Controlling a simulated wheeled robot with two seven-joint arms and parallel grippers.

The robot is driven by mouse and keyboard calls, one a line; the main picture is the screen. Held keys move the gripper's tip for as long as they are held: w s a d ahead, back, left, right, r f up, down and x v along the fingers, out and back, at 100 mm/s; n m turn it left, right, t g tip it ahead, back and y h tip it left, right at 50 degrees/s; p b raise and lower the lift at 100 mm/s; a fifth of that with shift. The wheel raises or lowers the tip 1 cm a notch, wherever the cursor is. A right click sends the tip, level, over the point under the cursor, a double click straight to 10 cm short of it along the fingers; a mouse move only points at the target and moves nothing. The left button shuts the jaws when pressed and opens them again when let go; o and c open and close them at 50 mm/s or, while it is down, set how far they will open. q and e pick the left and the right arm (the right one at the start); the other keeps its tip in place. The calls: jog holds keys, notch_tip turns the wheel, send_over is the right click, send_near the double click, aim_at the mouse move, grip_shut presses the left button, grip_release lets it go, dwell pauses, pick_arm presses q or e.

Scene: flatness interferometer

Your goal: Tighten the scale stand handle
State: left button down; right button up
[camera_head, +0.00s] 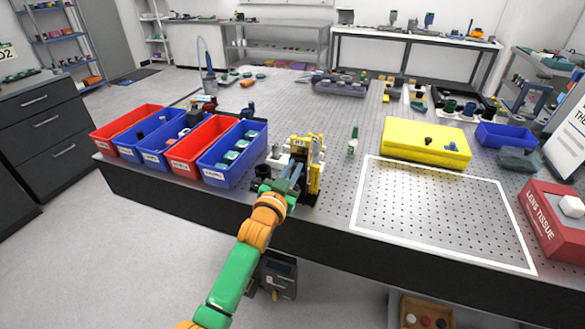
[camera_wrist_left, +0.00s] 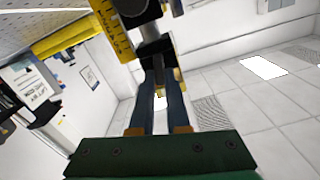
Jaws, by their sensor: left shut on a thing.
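The scale stand (camera_head: 315,165) is a yellow and white device with black parts, standing near the front edge of the perforated table. Its yellow ruled scale shows at the top of the left wrist view (camera_wrist_left: 112,30). My left gripper (camera_head: 296,174) reaches it from the front. In the left wrist view my left gripper's (camera_wrist_left: 160,76) two blue-grey fingers are shut on a small dark part below the scale, which appears to be the stand's handle (camera_wrist_left: 154,45). The fingers partly hide it, so its exact angle is hard to tell. My right gripper is not in view.
Red and blue bins (camera_head: 232,152) stand close on the left. A yellow case (camera_head: 425,143) lies to the right, behind a white-outlined, empty area (camera_head: 440,210). A red lens tissue box (camera_head: 555,220) is at the far right. A small green piece (camera_head: 353,142) stands behind the outline.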

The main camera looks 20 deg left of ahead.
pick_arm(q)
jog(key=shift+d+f+m, duration=0.15)
jog(key=shift+f+m, duration=0.05)
jog(key=shift+m, duration=2.2)
jog(key=shift+d+f+m, duration=0.1)
jog(key=shift+f+m, duration=0.15)
jog(key=shift+m, duration=2.15)
jog(key=shift+d+f+m, duration=0.15)
jog(key=shift+f+m, duration=0.05)
jog(key=shift+m, duration=2.2)
jog(key=c, duration=0.9)
grip_release()
jog(key=shift+r, duration=0.1)
jog(key=shift+s, duration=0.1)
jog(key=s, duration=0.7)
